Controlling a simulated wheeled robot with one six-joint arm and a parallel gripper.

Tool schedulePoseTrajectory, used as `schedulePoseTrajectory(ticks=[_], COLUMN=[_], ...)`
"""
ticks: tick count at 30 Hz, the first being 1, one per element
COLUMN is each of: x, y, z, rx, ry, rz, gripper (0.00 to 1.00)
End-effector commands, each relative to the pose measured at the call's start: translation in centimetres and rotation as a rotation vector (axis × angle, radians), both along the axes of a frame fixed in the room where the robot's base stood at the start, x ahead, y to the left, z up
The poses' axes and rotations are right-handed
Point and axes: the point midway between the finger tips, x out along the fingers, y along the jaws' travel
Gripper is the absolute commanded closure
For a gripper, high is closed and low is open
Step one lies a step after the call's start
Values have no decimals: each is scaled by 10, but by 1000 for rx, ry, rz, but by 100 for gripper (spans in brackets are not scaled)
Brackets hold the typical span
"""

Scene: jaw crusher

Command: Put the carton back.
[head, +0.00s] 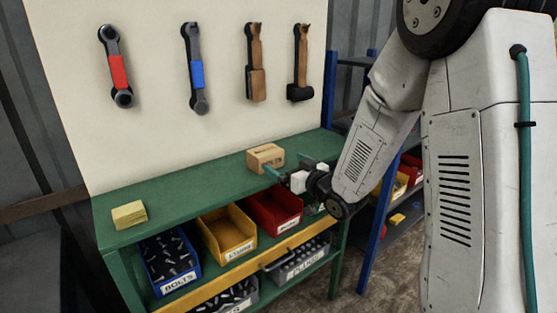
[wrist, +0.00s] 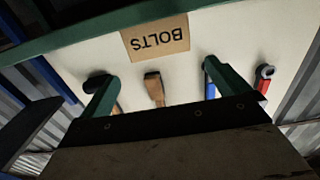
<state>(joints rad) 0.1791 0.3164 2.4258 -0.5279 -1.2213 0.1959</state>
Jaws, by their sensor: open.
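The carton (head: 265,157) is a small light-brown cardboard box on the green bench top, towards its right end. In the wrist view the carton (wrist: 140,48) shows a face with the word BOLTS upside down, beside the green bench edge. My gripper (head: 290,169) is at the front of the bench, just in front and to the right of the carton. In the wrist view my gripper's (wrist: 163,75) two green fingers are spread apart and empty. The carton appears beyond the fingertips, not held. Whether a finger touches it I cannot tell.
A yellow block (head: 129,215) lies at the bench's left end. Under the top stand a blue bin (head: 172,285), a yellow bin (head: 228,255) and a red bin (head: 275,225). Tools hang on the pale board (head: 215,130) behind. The bench top between block and carton is clear.

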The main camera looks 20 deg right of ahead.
Motion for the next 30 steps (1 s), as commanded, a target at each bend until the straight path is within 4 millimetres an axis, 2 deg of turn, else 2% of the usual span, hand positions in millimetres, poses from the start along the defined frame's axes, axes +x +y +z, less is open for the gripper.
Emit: schedulePoseTrajectory(ticks=[3,10,14,17,20,23,26,30], x=[-7,-9,-17,-36,-66,-106,-155,-233], y=[-2,-5,-14,-23,-32,-37,-37,-27], z=[0,6,17,26,33,39,44,51], rx=[0,-34,-113,-173,-214,-236,-243,-240], ry=[0,43,169,313,468,630,795,1033], rz=[0,-29,-109,-190,-265,-321,-357,-364], gripper=[0,0,0,0,0,0,0,0])
